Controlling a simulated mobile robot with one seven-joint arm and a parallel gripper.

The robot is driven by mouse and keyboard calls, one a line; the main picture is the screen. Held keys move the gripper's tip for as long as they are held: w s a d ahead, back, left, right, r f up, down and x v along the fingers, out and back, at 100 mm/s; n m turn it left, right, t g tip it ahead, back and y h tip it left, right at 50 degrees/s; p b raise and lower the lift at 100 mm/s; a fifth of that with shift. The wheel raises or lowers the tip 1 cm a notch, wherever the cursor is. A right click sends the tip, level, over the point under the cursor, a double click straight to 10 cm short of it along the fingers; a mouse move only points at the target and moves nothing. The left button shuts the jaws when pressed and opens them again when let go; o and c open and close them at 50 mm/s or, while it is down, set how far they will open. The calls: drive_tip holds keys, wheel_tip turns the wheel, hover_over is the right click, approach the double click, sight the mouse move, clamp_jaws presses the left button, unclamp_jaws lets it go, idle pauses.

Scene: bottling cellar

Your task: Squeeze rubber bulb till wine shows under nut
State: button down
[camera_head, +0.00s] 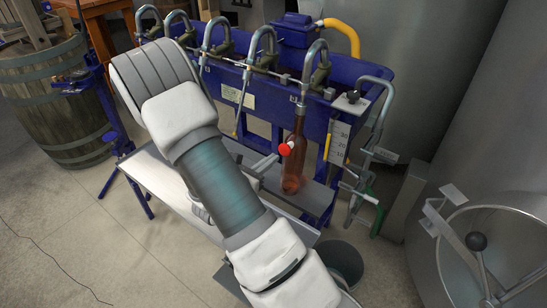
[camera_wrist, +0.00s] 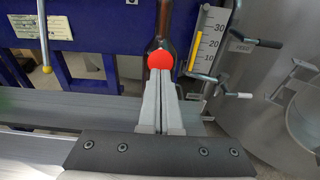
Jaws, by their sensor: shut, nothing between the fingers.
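A round red bulb (camera_head: 285,149) sits in front of a brown glass bottle (camera_head: 292,175), which stands upright under the rightmost visible filling spout (camera_head: 318,62). In the wrist view the red bulb (camera_wrist: 161,60) is straight ahead of my gripper (camera_wrist: 161,76), with the dark bottle (camera_wrist: 159,30) behind it. My gripper's fingers are together with nothing between them, tips just short of or touching the bulb; I cannot tell which. In the head view the fingers (camera_head: 266,164) show partly beyond my arm. I cannot make out a nut or wine under one.
A blue filler frame (camera_head: 250,94) carries several curved spouts. A scale plate (camera_head: 339,139) and bent metal pipes (camera_head: 376,120) stand right of the bottle. A steel tank (camera_head: 490,150) is at far right, a barrel (camera_head: 55,100) at left. A dark bucket (camera_head: 342,258) stands on the floor.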

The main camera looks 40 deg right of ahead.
drive_tip(key=v, duration=0.5)
drive_tip(key=shift+p, duration=0.35)
idle(0.3)
drive_tip(key=s+a+r+m+g+y+p, duration=0.2)
drive_tip(key=s+r+m+g+y+p, duration=0.35)
drive_tip(key=s+r+m, duration=0.75)
drive_tip(key=s+a+r+m+t+y+p, duration=0.1)
drive_tip(key=s+a+r+m+t+y, duration=0.1)
drive_tip(key=a+r+m+y, duration=0.2)
drive_tip(key=s+a+r+m+t+y, duration=0.2)
drive_tip(key=a+r+y, duration=0.4)
drive_tip(key=a+r, duration=0.4)
drive_tip(key=r+m+t, duration=0.1)
drive_tip(key=m, duration=0.1)
drive_tip(key=shift+a+m+t+p, duration=0.15)
drive_tip(key=shift+m+t+p, duration=0.2)
drive_tip(key=shift+m, duration=0.05)
